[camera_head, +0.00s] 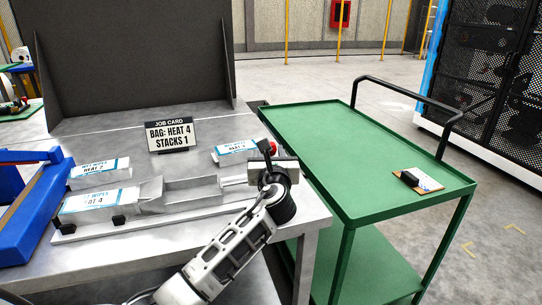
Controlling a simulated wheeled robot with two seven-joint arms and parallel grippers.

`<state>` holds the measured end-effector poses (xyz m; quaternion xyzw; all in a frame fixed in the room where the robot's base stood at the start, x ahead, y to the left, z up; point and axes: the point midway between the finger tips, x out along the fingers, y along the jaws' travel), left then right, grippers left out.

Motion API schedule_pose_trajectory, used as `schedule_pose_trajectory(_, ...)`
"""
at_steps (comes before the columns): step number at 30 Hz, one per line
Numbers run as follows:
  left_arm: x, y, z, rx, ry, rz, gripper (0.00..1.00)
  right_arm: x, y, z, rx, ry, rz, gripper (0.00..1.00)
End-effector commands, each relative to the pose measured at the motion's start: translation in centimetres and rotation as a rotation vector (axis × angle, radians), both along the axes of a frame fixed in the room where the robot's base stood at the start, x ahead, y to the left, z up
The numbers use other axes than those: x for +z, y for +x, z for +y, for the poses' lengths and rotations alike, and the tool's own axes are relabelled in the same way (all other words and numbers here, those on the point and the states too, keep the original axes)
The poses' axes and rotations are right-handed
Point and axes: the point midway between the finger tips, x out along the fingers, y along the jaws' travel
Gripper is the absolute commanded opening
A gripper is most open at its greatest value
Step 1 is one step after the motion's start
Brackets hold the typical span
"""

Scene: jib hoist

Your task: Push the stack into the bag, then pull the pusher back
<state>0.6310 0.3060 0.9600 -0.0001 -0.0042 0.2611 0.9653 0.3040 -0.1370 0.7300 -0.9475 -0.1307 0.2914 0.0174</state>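A metal trough (190,190) lies on the grey table, with a rod-like pusher (234,181) at its right end. I cannot tell whether this is the bag or a stack; no separate stack shows in the trough. My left gripper (267,166) is at the pusher's right end, beside the table's right edge. Its dark fingers overlap the handle area, and I cannot tell whether they are closed on it. My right gripper is not in view.
A job card (170,134) reads "BAG: HEAT 4, STACKS 1". A blue frame (35,215) stands left. A green cart (375,150) stands close on the right.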

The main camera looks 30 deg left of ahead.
Motion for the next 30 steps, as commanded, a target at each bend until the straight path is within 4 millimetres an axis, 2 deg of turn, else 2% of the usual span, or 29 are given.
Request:
schedule_pose_trajectory(5, -0.1, -0.2, -0.4, -0.006, -0.001, 0.002, 0.31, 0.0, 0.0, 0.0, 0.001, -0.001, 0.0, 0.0)
schedule_pose_trajectory(8, -0.2, -0.9, -0.8, -0.007, -0.001, 0.003, 0.31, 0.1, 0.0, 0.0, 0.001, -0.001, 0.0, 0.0)
schedule_pose_trajectory(11, -0.2, -2.4, -1.7, -0.008, -0.002, 0.004, 0.31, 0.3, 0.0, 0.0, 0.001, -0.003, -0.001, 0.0)
schedule_pose_trajectory(21, -0.2, -9.6, -5.6, -0.004, -0.004, 0.002, 0.31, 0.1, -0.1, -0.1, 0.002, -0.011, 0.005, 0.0)
schedule_pose_trajectory(25, -0.2, -11.7, -6.8, -0.003, -0.004, 0.002, 0.31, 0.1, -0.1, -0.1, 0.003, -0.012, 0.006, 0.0)
schedule_pose_trajectory(30, -0.2, -13.3, -7.8, -0.002, -0.002, 0.0, 0.31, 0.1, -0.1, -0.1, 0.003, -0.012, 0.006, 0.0)
